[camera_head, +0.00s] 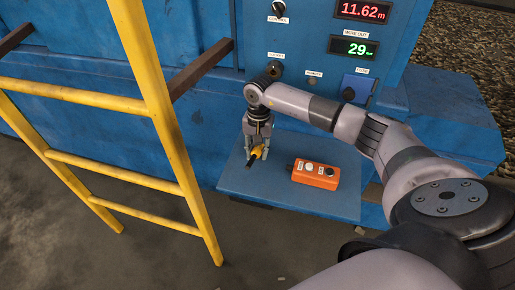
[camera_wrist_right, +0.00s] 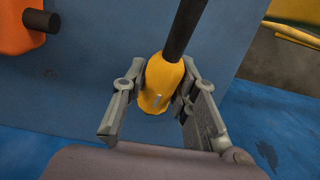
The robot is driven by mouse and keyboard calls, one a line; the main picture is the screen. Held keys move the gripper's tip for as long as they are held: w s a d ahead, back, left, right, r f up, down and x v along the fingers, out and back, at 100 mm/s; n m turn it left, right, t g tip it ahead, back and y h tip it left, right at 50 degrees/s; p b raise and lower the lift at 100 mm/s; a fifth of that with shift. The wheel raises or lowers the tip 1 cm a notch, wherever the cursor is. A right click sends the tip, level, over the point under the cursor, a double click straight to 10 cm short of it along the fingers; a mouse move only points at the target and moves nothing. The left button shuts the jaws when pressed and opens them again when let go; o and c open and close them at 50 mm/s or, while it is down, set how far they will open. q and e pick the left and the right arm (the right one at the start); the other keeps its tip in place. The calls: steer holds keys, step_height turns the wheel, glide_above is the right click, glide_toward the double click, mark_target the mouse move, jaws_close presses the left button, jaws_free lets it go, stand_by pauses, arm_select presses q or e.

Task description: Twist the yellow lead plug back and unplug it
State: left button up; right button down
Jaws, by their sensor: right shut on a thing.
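The yellow lead plug (camera_head: 258,153) is between the fingers of my right gripper (camera_head: 257,147), over the left part of the blue shelf (camera_head: 230,181). In the right wrist view the plug (camera_wrist_right: 160,84) sits between the two grey fingers of the gripper (camera_wrist_right: 158,98), and a black lead (camera_wrist_right: 185,30) runs from it toward the top. The gripper is shut on the plug and points down. The plug appears apart from the blue control panel (camera_head: 310,70). Its far end is partly hidden by the fingers. My left gripper is not in view.
An orange control box (camera_head: 315,174) with buttons lies on the shelf right of the gripper. A yellow ladder (camera_head: 168,135) stands close on the left. Lit displays (camera_head: 361,11) are on the panel above. The shelf's front is bare.

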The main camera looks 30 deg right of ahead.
steer(key=c, duration=1.2)
jaws_free()
step_height(320, 180, up, 12)
steer(key=shift+w+d, duration=0.25)
steer(key=shift+d, duration=0.1)
